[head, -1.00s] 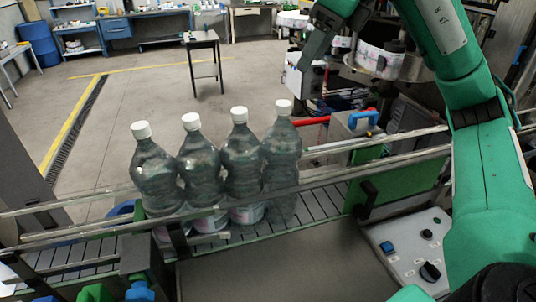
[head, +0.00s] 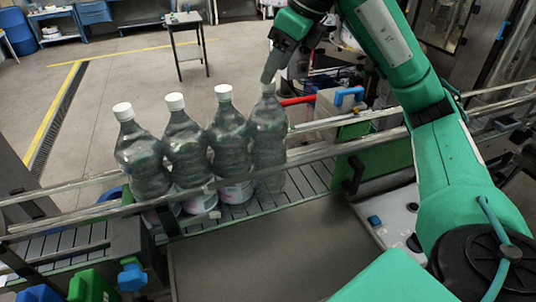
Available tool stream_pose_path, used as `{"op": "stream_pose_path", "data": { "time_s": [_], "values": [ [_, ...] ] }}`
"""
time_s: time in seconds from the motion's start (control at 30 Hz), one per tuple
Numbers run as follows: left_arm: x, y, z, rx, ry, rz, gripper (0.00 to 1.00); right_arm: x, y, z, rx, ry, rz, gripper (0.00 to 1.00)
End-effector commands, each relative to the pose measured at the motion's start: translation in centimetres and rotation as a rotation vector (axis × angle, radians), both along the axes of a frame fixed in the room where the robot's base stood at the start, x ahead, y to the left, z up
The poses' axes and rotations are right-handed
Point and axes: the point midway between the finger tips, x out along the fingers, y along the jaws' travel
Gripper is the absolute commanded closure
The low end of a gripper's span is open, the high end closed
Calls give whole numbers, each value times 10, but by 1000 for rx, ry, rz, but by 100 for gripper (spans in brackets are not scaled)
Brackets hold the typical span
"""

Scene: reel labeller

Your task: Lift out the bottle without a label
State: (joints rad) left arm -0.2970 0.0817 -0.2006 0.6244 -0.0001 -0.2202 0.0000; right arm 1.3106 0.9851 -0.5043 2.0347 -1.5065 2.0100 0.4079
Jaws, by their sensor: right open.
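Several clear bottles with white caps stand upright in a row on the conveyor (head: 311,178). The rightmost bottle (head: 268,135) shows no label on its visible side. The three others, the left (head: 141,160), second (head: 187,150) and third (head: 229,140), show pale pink-and-white labels low down, partly behind the front rail. My right gripper (head: 268,80) points down at the rightmost bottle's cap. It is open, with a finger at the cap and neck; whether it touches is unclear. The finger hides part of the cap. My left gripper is not in view.
A metal guide rail (head: 330,151) runs in front of the bottles and another passes behind them. A green plate (head: 385,155) and a control panel (head: 385,222) stand to the right. The neighbouring bottle is close beside the rightmost one. A small table (head: 188,42) stands far back.

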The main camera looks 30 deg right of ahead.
Motion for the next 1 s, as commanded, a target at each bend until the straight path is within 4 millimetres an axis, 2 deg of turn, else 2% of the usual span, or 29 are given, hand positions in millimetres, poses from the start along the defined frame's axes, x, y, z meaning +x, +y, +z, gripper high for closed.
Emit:
{"op": "stream_pose_path", "data": {
  "time_s": [0.27,0.63,0.97,1.0],
  "values": [
    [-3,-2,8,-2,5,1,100,4,3,-11,-1,4,0,45],
    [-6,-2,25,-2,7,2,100,15,11,-45,0,3,-1,45],
    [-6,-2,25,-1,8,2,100,17,12,-50,0,0,0,45],
    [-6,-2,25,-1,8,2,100,17,12,-50,0,0,0,49]
  ]
}}
